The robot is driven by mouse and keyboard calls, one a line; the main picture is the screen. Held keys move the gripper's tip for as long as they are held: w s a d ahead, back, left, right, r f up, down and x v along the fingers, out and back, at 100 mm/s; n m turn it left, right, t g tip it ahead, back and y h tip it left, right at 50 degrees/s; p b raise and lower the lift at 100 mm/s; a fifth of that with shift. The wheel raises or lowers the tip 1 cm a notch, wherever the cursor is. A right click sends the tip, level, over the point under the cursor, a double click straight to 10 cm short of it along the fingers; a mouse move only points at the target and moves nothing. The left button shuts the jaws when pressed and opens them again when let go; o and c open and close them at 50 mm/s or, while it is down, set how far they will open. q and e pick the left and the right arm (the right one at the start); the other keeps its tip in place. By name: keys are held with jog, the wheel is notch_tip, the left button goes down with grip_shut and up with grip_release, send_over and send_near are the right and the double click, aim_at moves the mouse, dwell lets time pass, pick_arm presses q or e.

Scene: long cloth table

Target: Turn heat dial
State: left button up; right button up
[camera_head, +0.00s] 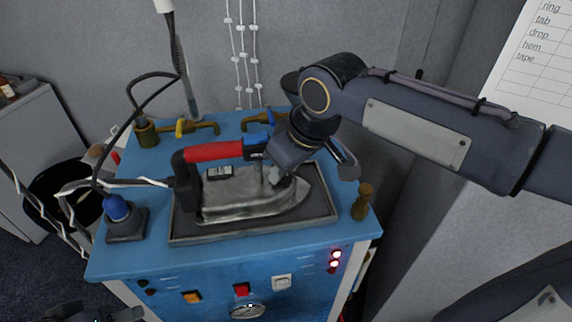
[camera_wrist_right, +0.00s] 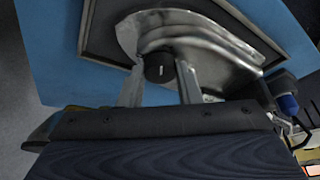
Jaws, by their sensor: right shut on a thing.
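A steam iron (camera_head: 255,200) with a red handle (camera_head: 213,151) lies flat on a dark-rimmed tray (camera_head: 325,215) on the blue cabinet, its tip toward the right. The black heat dial (camera_wrist_right: 158,68), with a small white mark, sits on the iron's grey body in the right wrist view. My right gripper (camera_head: 275,179) reaches down onto the iron from the right. In the right wrist view its fingers (camera_wrist_right: 160,80) stand on both sides of the dial, shut on it. The head view hides the dial. Part of my left gripper (camera_head: 98,314) shows at the bottom left edge.
The blue cabinet (camera_head: 130,262) has buttons and a gauge (camera_head: 248,311) on its front. A blue-topped fitting (camera_head: 118,210) stands left of the iron, a brass knob (camera_head: 362,202) right. Cables hang at the left. Brass valves (camera_head: 195,127) stand behind.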

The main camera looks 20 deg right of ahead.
jog(key=o, duration=1)
jog(key=shift+v, duration=3.95)
